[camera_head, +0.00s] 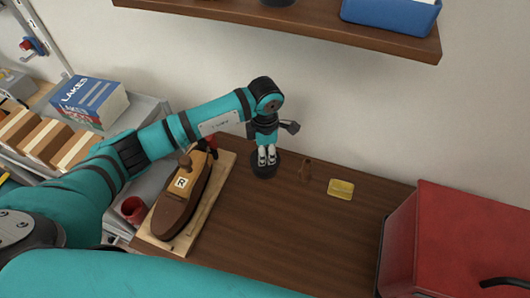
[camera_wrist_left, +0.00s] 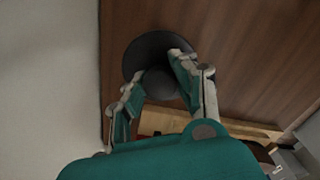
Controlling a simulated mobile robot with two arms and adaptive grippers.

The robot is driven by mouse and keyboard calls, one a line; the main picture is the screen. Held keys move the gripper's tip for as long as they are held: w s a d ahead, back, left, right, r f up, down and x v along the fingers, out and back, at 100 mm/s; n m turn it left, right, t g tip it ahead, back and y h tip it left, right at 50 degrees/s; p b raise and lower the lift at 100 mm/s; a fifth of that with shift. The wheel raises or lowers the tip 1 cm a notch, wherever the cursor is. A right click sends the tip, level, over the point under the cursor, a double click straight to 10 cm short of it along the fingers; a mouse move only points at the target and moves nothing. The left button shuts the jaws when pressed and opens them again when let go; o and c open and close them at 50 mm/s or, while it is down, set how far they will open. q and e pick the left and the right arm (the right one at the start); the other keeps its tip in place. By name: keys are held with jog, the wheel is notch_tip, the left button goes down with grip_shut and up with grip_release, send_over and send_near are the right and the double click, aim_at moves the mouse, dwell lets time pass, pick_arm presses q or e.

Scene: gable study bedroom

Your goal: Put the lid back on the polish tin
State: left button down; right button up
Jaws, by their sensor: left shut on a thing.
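In the head view a dark round thing (camera_head: 264,170) stands on the brown table near the wall, under my left gripper (camera_head: 266,157). In the left wrist view it shows as a wide dark disc (camera_wrist_left: 148,48) with a rounded knob (camera_wrist_left: 158,83) on top, so it looks like the lid. My left gripper (camera_wrist_left: 160,72) points down and is shut on the knob. Whether the polish tin is under the disc is hidden. My right gripper is not in view.
A red box (camera_head: 455,240) fills the right side. A shelf (camera_head: 300,22) hangs above.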

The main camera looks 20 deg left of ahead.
pick_arm(q)
jog(key=shift+c, duration=2.4)
grip_release()
jog(key=shift+r, duration=0.1)
jog(key=shift+r+p, duration=2.15)
jog(key=shift+r, duration=1.25)
grip_shut()
